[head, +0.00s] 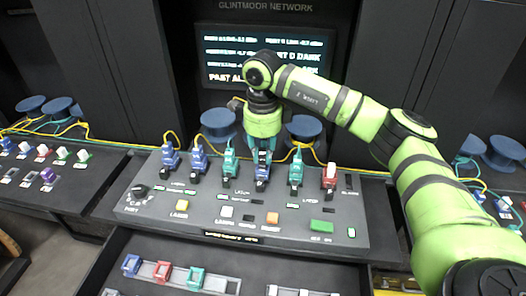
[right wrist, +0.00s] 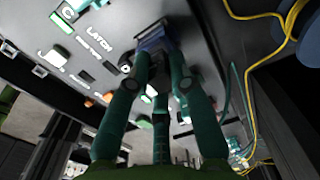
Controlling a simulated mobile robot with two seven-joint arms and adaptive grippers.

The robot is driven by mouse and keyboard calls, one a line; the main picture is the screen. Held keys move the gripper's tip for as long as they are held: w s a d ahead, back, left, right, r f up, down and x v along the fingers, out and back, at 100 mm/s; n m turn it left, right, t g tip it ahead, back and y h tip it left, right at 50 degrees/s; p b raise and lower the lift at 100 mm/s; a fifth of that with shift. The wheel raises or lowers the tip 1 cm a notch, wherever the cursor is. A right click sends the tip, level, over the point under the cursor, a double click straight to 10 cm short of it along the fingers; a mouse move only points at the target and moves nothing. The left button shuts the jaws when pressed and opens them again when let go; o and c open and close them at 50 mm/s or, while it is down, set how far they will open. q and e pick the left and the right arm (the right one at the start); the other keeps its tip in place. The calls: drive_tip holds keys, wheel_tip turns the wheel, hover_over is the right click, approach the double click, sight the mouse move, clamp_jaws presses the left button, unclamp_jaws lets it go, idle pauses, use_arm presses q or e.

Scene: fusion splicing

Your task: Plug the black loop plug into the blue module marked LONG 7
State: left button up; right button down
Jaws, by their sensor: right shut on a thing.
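My right gripper (head: 262,150) reaches down over the middle of the sloped console and is shut on a blue module (head: 262,172) in the row. In the right wrist view its teal fingers (right wrist: 158,50) close around the blue module (right wrist: 152,36). Two more blue modules stand to the left, one at the far left (head: 170,158) and one beside it (head: 199,160). Module markings are too small to read, so I cannot tell which is LONG 7. A small black round part (head: 139,189) sits at the console's left; I cannot tell whether it is the loop plug. My left gripper is out of view.
Yellow cables and blue spools (head: 218,124) lie behind. An open drawer (head: 250,256) below holds colored modules. A lit screen (head: 225,55) hangs at the back.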

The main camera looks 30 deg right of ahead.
drive_tip(key=shift+f+b, duration=0.45)
drive_tip(key=shift+f, duration=0.15)
idle(0.4)
drive_tip(key=c, duration=1)
unclamp_jaws()
drive_tip(key=shift+c, duration=0.2)
wheel_tip(320, 180, up, 12)
